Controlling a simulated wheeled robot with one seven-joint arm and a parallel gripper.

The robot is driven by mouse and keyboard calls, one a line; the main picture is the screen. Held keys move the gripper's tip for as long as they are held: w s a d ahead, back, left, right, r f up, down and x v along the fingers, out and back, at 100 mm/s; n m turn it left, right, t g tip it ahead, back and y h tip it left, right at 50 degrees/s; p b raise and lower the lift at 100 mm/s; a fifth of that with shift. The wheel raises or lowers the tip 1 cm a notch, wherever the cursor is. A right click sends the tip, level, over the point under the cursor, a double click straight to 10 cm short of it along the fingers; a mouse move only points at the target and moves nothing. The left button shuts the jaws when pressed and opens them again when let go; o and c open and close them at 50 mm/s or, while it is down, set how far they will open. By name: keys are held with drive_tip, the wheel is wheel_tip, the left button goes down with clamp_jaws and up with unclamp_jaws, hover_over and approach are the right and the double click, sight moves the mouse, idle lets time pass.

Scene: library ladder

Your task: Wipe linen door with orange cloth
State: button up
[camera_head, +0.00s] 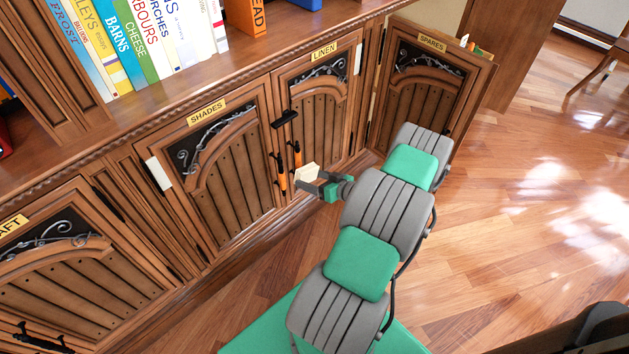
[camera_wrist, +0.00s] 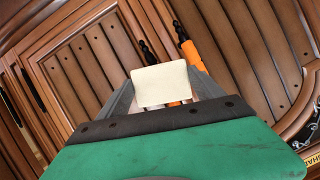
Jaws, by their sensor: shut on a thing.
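The linen door (camera_head: 318,115) has a "LINEN" plate at its top and looks closed in the head view. My gripper (camera_head: 308,180) is in front of its lower left part, shut on a cream, flat-faced pad (camera_head: 306,173). The pad also shows between the fingers in the wrist view (camera_wrist: 160,85). Two orange pieces hang upright by the black door handles, one on the linen door (camera_head: 297,160) and one on the shades door (camera_head: 282,180). Whether either is cloth or a handle grip, I cannot tell. In the wrist view, an orange piece (camera_wrist: 193,55) shows behind the pad, which partly hides another.
The shades door (camera_head: 215,170) is left of the linen door. The spares door (camera_head: 425,85) stands at an angle on the right. A black bar (camera_head: 285,118) juts out at the linen door's left edge. Books (camera_head: 130,45) stand on the shelf above. The wooden floor (camera_head: 530,190) at right is clear.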

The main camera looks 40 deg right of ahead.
sight(303, 167)
drive_tip(key=shift+w, duration=0.65)
drive_tip(key=shift+s+r+p, duration=0.1)
drive_tip(key=shift+r+p, duration=1.1)
drive_tip(key=shift+r, duration=0.95)
drive_tip(key=shift+r+p, duration=1.2)
drive_tip(key=shift+r, duration=0.9)
drive_tip(key=shift+f+b, duration=0.2)
drive_tip(key=shift+b, duration=0.15)
wheel_tip(303, 167, down, 8)
drive_tip(key=b, duration=0.8)
drive_tip(key=shift+a+f, duration=0.1)
drive_tip(key=shift+f, duration=0.1)
drive_tip(key=shift+r, duration=0.1)
drive_tip(key=shift+s, duration=2.9)
